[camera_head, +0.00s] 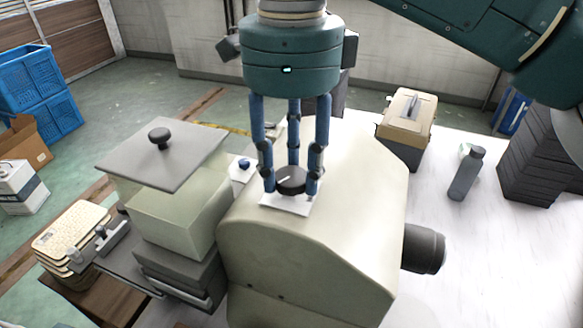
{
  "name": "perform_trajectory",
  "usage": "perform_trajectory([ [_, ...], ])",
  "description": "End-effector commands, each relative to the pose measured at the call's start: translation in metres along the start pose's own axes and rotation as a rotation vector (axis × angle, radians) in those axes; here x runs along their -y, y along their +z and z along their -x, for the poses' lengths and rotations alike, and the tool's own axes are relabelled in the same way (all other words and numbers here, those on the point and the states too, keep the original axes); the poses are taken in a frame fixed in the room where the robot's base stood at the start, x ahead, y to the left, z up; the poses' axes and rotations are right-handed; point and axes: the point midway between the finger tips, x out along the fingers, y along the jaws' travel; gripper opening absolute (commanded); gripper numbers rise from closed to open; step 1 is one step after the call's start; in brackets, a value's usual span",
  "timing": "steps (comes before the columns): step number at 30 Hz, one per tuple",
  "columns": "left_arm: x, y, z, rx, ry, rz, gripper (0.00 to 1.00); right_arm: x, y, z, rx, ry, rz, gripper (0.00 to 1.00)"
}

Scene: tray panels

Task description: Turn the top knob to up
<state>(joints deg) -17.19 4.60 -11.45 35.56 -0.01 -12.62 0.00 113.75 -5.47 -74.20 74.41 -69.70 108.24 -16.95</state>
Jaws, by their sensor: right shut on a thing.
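A black round knob (291,178) with a white pointer mark sits on a small white plate (291,203) on top of a large beige machine housing (310,245). The pointer mark lies on the left part of the knob, running toward the lower left. My right gripper (291,182) comes down from above, and its blue fingers are shut around the knob. The fingers cover parts of the knob's sides and back. My left gripper is not in view.
A smaller blue knob (244,164) is just left of the fingers. A grey plate with a black handle knob (159,137) stands further left. A grey bottle (466,174) and a tan-lidded toolbox (408,112) stand on the white surface at right.

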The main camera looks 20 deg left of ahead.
Motion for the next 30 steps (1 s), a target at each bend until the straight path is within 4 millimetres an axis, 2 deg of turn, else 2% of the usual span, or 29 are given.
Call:
perform_trajectory([
  [21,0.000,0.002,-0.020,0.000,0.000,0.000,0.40,0.002,0.000,0.002,0.007,-0.007,-0.680,0.11],
  [30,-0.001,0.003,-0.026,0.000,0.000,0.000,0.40,0.002,0.000,0.003,0.008,-0.006,-0.911,0.11],
])
